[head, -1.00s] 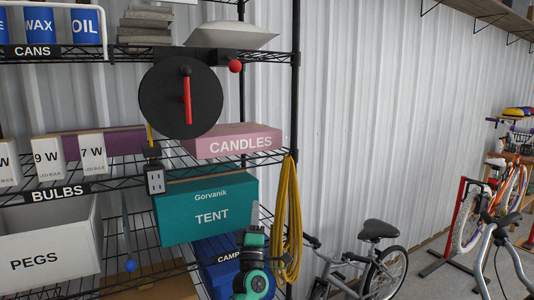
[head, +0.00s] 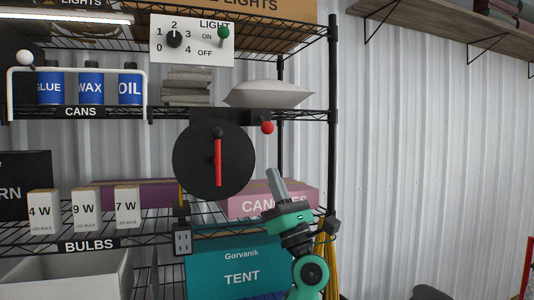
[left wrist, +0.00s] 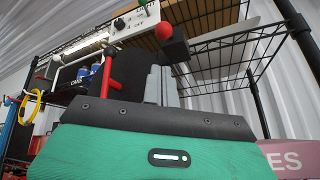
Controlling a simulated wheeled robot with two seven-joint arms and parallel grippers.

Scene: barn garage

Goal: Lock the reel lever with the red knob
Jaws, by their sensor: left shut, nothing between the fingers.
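The reel, a black round disc (head: 190,170), hangs at the middle shelf. A red lever (head: 218,162) with a black ball end stands nearly upright on its face. The lever also shows in the left wrist view (left wrist: 106,73). The red knob (head: 267,127) sits on a black bracket just right of and above the disc. It shows large in the left wrist view (left wrist: 165,31). My left gripper (head: 274,174) is shut and empty, pointing up, right of the disc and below the knob, apart in the picture. Its grey fingers (left wrist: 160,72) show together in the wrist view. My right gripper is not visible.
A white light panel (head: 192,40) with a dial and green knob is above. A pink candles box (head: 240,202) is partly hidden by my gripper. A black shelf post (head: 332,120) stands at the right, with open space beyond it. A teal tent box (head: 215,270) lies below.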

